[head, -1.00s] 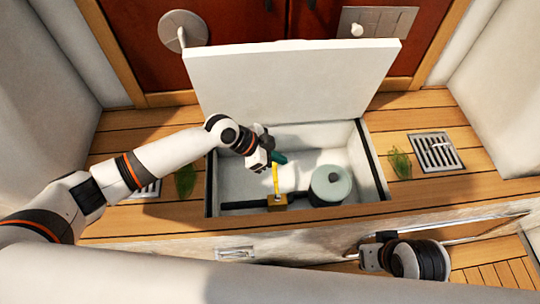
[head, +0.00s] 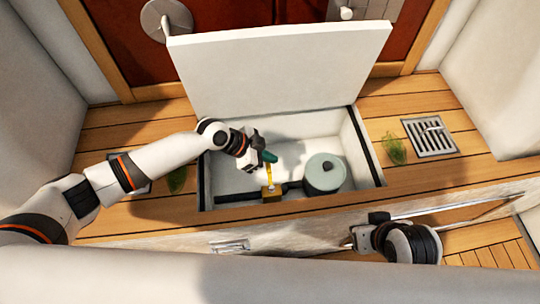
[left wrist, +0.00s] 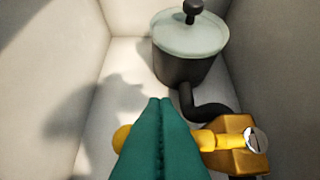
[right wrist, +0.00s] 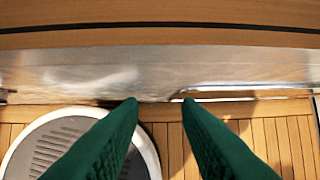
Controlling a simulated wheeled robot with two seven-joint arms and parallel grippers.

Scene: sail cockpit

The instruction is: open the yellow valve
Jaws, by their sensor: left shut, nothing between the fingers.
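The yellow valve handle (head: 269,174) stands up from a brass valve body (head: 271,193) on a dark hose inside the open locker. In the left wrist view the yellow handle (left wrist: 210,137) runs sideways from the brass body (left wrist: 234,145), and my fingers hide its middle. My left gripper (head: 270,157) reaches into the locker and is shut with nothing between its green fingers, which also show in the left wrist view (left wrist: 160,102). The fingertips are close to the handle; I cannot tell if they touch it. My right gripper (right wrist: 160,102) is open and empty, outside the locker.
A strainer with a pale lid (head: 325,172) stands in the locker right of the valve. The white locker lid (head: 280,65) is raised behind. A drain grate (head: 430,137) and a green clump (head: 394,149) lie on the deck at right. A round plate (right wrist: 70,140) is below my right gripper.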

